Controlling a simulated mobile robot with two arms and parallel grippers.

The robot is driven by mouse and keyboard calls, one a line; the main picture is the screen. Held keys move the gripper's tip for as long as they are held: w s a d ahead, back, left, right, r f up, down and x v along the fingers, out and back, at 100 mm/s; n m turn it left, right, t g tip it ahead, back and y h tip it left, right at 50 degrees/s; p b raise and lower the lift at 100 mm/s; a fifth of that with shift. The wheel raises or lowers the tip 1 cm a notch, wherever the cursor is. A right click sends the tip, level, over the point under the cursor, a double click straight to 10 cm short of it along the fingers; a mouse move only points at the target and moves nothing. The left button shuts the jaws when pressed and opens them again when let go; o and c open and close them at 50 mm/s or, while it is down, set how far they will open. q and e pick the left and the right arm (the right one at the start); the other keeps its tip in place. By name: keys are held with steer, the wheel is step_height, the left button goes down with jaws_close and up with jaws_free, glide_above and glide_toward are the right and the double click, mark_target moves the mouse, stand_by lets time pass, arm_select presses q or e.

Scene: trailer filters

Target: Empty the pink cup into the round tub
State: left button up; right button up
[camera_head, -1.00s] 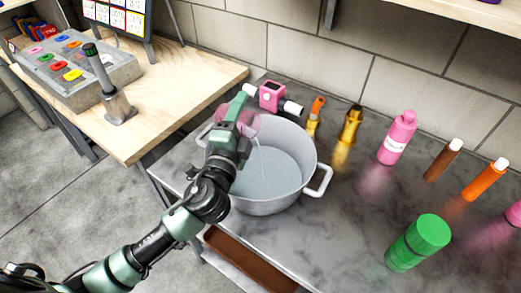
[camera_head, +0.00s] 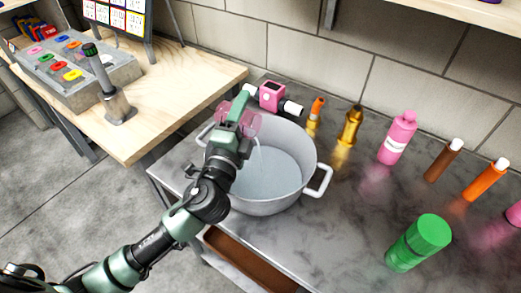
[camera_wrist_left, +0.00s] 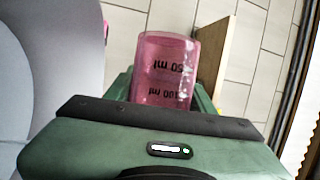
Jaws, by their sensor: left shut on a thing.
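The pink cup (camera_head: 252,124) is see-through and is held by my left gripper (camera_head: 238,120) over the left part of the round tub. It is tilted, and a thin stream runs from it down into the tub. In the left wrist view the cup (camera_wrist_left: 165,70) sits between the fingers and shows printed volume marks. The round tub (camera_head: 308,160) is white with two side handles and stands on the grey bench. Some clear liquid appears to lie in its bottom. My right gripper is not in view.
A pink-and-white device (camera_head: 271,96) stands behind the tub. An orange-capped bottle (camera_head: 315,108), a gold bottle (camera_head: 350,125), a pink bottle (camera_head: 397,138) and a green canister (camera_head: 418,242) stand to the right. A wooden table (camera_head: 190,85) with a control box (camera_head: 75,70) is at left.

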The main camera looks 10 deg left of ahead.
arm_select(q)
steer(key=shift+s+d+r+m, duration=0.1)
steer(key=shift+d+r+m, duration=0.1)
steer(key=shift+m, duration=0.35)
steer(key=shift+d+r+m, duration=0.1)
steer(key=shift+r+m, duration=0.05)
steer(key=shift+m, duration=0.4)
steer(key=shift+c, duration=0.2)
steer(key=shift+s+d+r+m+t+h+p, duration=0.1)
steer(key=shift+d+r+m+t+h+p, duration=0.15)
steer(key=shift+r+m, duration=0.3)
steer(key=shift+s+d+r+m+t+h+p, duration=0.1)
steer(key=shift+r+m+t+h+p, duration=0.05)
steer(key=shift+r+m+h, duration=0.3)
stand_by(0.5)
steer(key=shift+s+d+r+m+h+b, duration=0.15)
steer(key=shift+d+m+h, duration=0.25)
steer(key=shift+m, duration=0.75)
steer(key=shift+s+d+r+m+h+b, duration=0.15)
steer(key=shift+d+m+h, duration=0.3)
steer(key=shift+m, duration=0.75)
steer(key=shift+s+d+r+m+h+b, duration=0.1)
steer(key=shift+d+r+m+h, duration=0.15)
steer(key=shift+m+h, duration=0.6)
stand_by(0.9)
steer(key=shift+a+y, duration=0.1)
steer(key=shift+y, duration=0.2)
stand_by(0.6)
